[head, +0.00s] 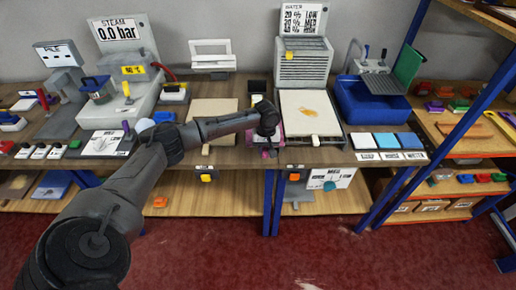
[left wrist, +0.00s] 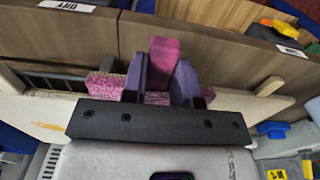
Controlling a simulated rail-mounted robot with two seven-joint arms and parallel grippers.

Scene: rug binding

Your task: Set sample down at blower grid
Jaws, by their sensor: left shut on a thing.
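My left gripper (left wrist: 162,92) is shut on a pink, textured sample (left wrist: 105,84) in the left wrist view. Part of the sample stands up between the purple fingers and part sticks out to the left. In the head view the left gripper (head: 268,140) points down near the bench's front edge, left of a pale stained board, and the arm partly hides the sample. A dark slatted grid (left wrist: 52,82) shows left of the sample in the left wrist view; I cannot tell whether it is the blower grid or whether the sample touches anything. My right gripper is not in view.
The stained board (head: 312,112) lies before a louvred unit (head: 305,65) marked WATER. A blue bin (head: 370,103) and blue-white tiles (head: 386,141) are to the right. A beige board (head: 212,112) is left of the gripper. A steam machine (head: 122,40) stands at left.

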